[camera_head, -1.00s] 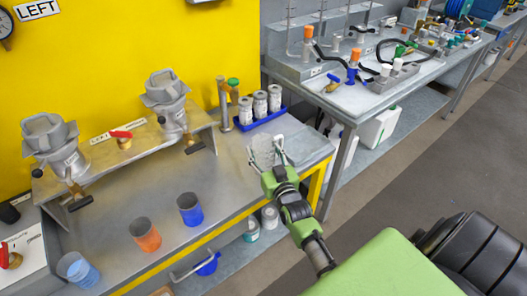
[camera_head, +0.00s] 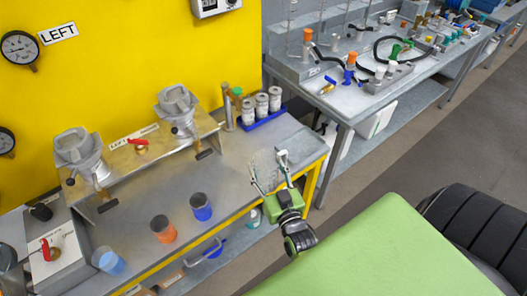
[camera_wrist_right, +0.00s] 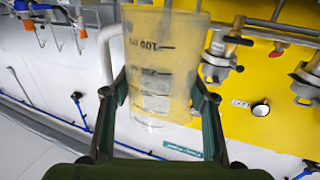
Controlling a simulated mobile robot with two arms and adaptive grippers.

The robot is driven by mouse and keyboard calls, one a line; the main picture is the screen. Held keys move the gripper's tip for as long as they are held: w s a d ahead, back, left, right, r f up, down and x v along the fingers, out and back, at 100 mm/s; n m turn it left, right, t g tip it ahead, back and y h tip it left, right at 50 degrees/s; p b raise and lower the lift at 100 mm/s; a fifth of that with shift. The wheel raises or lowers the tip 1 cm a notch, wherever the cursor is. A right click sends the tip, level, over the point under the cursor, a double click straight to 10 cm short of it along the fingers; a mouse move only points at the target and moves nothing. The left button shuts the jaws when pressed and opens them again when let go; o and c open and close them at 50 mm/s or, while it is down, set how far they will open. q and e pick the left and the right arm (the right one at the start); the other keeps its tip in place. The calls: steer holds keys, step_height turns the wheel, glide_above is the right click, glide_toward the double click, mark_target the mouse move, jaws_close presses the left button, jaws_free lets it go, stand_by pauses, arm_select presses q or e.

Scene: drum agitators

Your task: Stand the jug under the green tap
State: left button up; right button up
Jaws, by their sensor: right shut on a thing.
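The jug (camera_head: 264,164) is clear, so its outline is faint in the head view. My right gripper (camera_head: 268,174) is shut on it, over the right end of the left bench. In the right wrist view the jug (camera_wrist_right: 158,70) has printed volume marks and stands between my right fingers (camera_wrist_right: 162,108). I cannot tell whether its base touches the bench. The green tap (camera_head: 237,92) is on a metal post at the back of this bench, behind and left of the jug. My left gripper is not in view.
A blue tray (camera_head: 262,118) with several white containers is right of the post. Blue (camera_head: 201,207) and orange (camera_head: 163,229) cups stand along the bench front. A raised shelf with two grey hoppers (camera_head: 177,105) is to the left. Bench surface between the shelf and jug is clear.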

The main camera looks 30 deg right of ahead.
steer(key=shift+s+a+r, duration=0.2)
steer(key=shift+s, duration=0.1)
steer(key=shift+s+a+f, duration=0.1)
steer(key=shift+s+a, duration=0.05)
steer(key=s+a+r+n+y+b, duration=0.2)
steer(key=s+a+r+y+b, duration=0.2)
steer(key=s+a+b, duration=0.6)
steer(key=shift+s+a+r+n+t+b, duration=0.3)
steer(key=shift+s+a+r+n+b, duration=0.1)
steer(key=shift+s+r+b, duration=0.45)
steer(key=shift+w+a+r+y, duration=0.1)
steer(key=shift+w+y, duration=0.05)
steer(key=shift+y, duration=0.25)
steer(key=w+a+r+n+g+y, duration=0.2)
steer(key=w+a+n+g+y, duration=0.2)
steer(key=a+n+y, duration=0.2)
steer(key=w+a+r+n+g+y, duration=0.3)
steer(key=w+a+n+g+y, duration=0.1)
steer(key=a+y, duration=0.5)
steer(key=shift+a+n+g, duration=0.8)
steer(key=shift+a+n, duration=0.05)
steer(key=shift+n, duration=0.35)
steer(key=shift+y, duration=0.3)
